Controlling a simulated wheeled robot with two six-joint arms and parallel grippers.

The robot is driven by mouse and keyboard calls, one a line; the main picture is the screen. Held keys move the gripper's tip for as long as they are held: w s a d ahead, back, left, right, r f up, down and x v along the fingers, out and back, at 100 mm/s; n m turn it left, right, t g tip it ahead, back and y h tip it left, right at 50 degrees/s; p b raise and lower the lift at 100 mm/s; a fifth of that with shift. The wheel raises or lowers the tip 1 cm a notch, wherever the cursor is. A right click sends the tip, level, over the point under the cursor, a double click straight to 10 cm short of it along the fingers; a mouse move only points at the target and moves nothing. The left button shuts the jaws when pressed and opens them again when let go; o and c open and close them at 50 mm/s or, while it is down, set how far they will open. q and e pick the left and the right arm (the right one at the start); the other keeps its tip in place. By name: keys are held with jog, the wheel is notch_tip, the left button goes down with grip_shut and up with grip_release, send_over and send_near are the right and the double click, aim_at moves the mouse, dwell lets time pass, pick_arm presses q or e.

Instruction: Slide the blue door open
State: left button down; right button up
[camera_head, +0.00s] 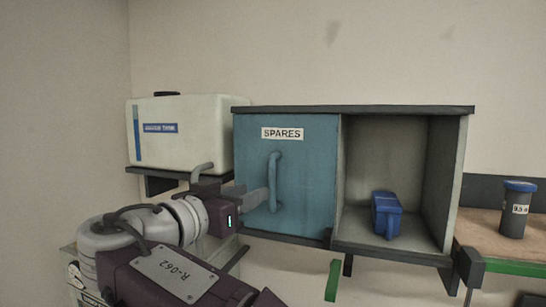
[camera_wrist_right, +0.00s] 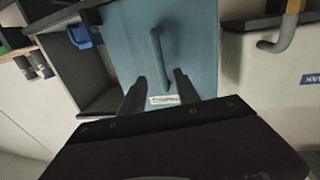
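The blue door (camera_head: 300,180), labelled SPARES, covers the left half of a grey cabinet (camera_head: 455,185); the right half is uncovered. A blue-grey upright bar handle (camera_head: 273,182) stands on the door's left part. My right gripper (camera_head: 258,197) is at the handle's left side, near its lower half. In the right wrist view, the door (camera_wrist_right: 195,35) is ahead and the handle (camera_wrist_right: 157,48) runs down towards the gap between my right gripper's two spread fingers (camera_wrist_right: 160,78). I cannot tell whether they touch the handle. My left gripper is not in view.
A blue block-like object (camera_head: 386,214) sits in the cabinet's open right compartment. A white tank (camera_head: 190,130) on a bracket stands left of the cabinet, with a grey pipe below it. A dark canister (camera_head: 516,210) stands on a wooden shelf at the right.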

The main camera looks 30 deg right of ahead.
aim_at(270, 181)
jog(key=p+x, duration=0.1)
jog(key=x, duration=0.2)
jog(key=p+x, duration=0.2)
jog(key=r+p+x, duration=0.1)
jog(key=x, duration=0.2)
jog(key=shift+d, duration=0.4)
jog(key=shift+w+d+f, duration=0.15)
jog(key=shift+w, duration=0.05)
jog(key=shift+w+f, duration=0.1)
jog(key=shift+w, duration=0.05)
jog(key=shift+c, duration=0.7)
jog(key=c, duration=0.5)
grip_shut()
